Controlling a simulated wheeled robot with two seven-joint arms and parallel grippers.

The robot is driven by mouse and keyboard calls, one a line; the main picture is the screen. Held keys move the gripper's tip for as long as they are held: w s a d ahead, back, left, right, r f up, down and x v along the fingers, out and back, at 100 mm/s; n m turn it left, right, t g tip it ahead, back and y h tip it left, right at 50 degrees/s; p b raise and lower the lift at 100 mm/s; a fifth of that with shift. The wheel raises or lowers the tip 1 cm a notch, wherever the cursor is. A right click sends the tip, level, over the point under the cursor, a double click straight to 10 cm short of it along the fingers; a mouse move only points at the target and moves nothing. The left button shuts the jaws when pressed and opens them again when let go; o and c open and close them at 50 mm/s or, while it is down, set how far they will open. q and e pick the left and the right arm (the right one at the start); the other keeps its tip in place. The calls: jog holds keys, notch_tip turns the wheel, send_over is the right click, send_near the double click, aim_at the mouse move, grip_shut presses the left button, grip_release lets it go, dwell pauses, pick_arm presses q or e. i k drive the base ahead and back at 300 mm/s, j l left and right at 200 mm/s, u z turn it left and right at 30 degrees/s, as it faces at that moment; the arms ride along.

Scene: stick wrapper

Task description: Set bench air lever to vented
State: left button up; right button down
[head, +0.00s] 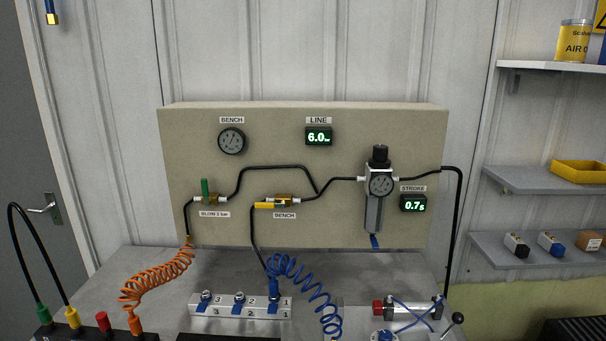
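The bench air lever (264,205) is a yellow handle on a small brass valve (284,200) above the lower BENCH label (284,215). It lies flat and points left, roughly in line with the valve body. A black hose (252,235) runs down from the valve's left side. A green lever (205,187) stands upright on another brass valve, above the BLOW label (209,214). The round BENCH gauge (231,140) is at the upper left of the panel; its needle is too small to read. Neither of my grippers is in view.
The beige panel (270,120) stands at the back of a grey bench (170,265). Its LINE display (319,137) reads 6.0. Orange (155,275) and blue (300,290) coiled hoses hang in front. A regulator (378,190) is on the right. Shelves (540,181) are at far right.

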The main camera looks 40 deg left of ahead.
aim_at(265, 205)
jog(key=u, duration=1.35)
jog(key=i+l, duration=0.1)
jog(key=l, duration=0.4)
jog(key=i+l, duration=0.1)
jog(key=l, duration=0.4)
jog(key=i+l, duration=0.1)
jog(key=l, duration=0.4)
jog(key=u, duration=0.05)
